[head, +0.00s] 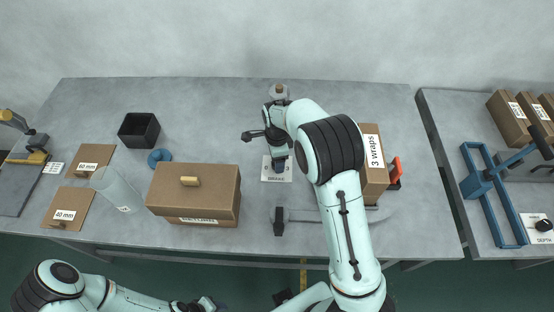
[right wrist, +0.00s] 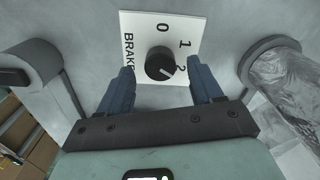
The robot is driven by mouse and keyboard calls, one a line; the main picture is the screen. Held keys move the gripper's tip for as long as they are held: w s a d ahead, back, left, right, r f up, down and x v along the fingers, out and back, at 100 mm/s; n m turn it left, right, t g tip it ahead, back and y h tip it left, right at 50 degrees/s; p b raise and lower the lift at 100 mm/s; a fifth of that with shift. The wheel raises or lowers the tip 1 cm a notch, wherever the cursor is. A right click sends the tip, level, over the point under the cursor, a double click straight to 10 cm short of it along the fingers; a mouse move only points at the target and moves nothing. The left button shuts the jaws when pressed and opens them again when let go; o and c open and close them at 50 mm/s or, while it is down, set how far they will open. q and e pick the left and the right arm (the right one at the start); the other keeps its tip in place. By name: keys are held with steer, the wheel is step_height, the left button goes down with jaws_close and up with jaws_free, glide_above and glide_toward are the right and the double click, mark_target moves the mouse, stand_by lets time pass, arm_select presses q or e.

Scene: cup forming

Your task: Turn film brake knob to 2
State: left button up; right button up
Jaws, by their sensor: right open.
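The black film brake knob (right wrist: 160,63) sits on a white plate (right wrist: 140,28) marked BRAKE, 0, 1 and 2. Its white pointer mark faces the lower right, toward the 2. My right gripper (right wrist: 162,88) is open, with one blue finger on each side just short of the knob; I see a gap on both sides. In the head view the plate (head: 270,178) lies under my right gripper (head: 278,163), and the knob is mostly hidden there. My left gripper (head: 204,304) is low at the bottom edge, too small to read.
A film roll (right wrist: 285,85) stands right of the plate in the wrist view. In the head view, a lidded cardboard box (head: 195,200) is left of the plate and a "3 wraps" box (head: 373,180) is right. A black bin (head: 139,130) stands farther left.

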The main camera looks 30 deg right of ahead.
step_height(320, 180, up, 12)
steer(key=p, duration=0.1)
steer(key=shift+f, duration=0.2)
stand_by(0.5)
